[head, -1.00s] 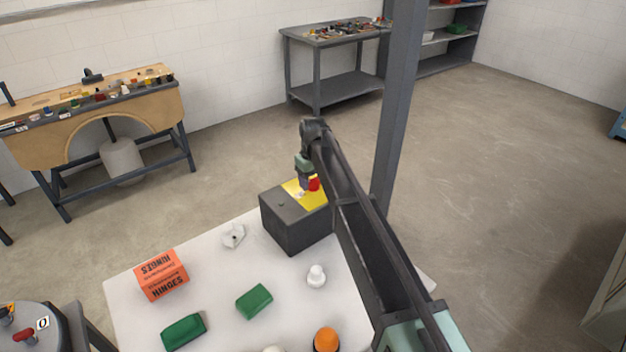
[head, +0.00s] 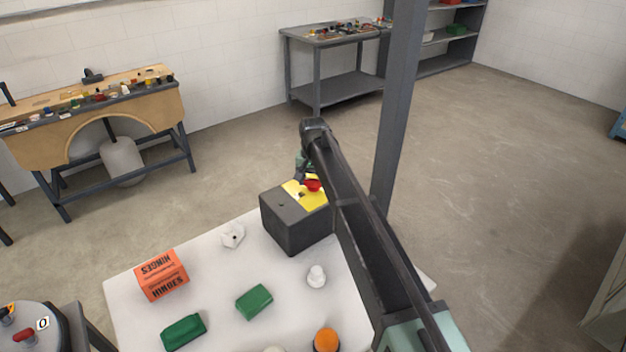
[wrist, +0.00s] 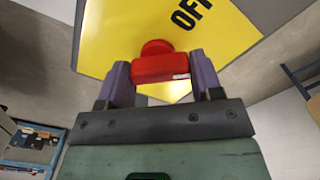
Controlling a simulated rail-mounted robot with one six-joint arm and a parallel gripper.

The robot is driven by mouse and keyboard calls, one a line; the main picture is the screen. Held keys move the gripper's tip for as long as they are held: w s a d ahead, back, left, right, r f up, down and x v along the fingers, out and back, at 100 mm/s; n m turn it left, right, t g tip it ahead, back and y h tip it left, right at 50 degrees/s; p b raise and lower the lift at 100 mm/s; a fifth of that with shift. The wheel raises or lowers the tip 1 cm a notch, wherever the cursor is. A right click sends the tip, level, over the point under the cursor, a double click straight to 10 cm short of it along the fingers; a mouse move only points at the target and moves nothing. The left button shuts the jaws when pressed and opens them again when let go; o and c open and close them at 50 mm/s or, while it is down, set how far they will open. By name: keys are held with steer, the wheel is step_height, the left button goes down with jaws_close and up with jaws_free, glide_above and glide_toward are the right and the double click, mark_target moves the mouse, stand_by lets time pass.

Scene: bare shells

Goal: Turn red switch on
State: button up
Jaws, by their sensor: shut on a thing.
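The red switch (head: 313,185) sits on the yellow plate on top of a dark grey box (head: 290,228). In the wrist view the red switch (wrist: 160,67) is between the two purple fingers of my gripper (wrist: 163,80), which is shut on it. The yellow plate (wrist: 125,35) carries the black word "OFF" beside the switch. In the head view my arm hides part of the box, and the fingers are mostly hidden behind the arm's end.
The white table (head: 210,270) also holds an orange hinges box (head: 162,275), green blocks (head: 254,301), a white knob (head: 316,277), a white hexagonal piece (head: 233,235) and an orange dome (head: 326,340). A grey post (head: 397,110) stands behind my arm.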

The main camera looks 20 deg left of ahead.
mark_target(313, 179)
steer(key=m, duration=0.4)
steer(key=shift+m, duration=2.2)
steer(key=o, duration=0.9)
steer(key=shift+w, duration=0.1)
step_height(313, 179, up, 11)
steer(key=p, duration=1)
steer(key=shift+f+p, duration=0.1)
steer(key=shift+p, duration=0.3)
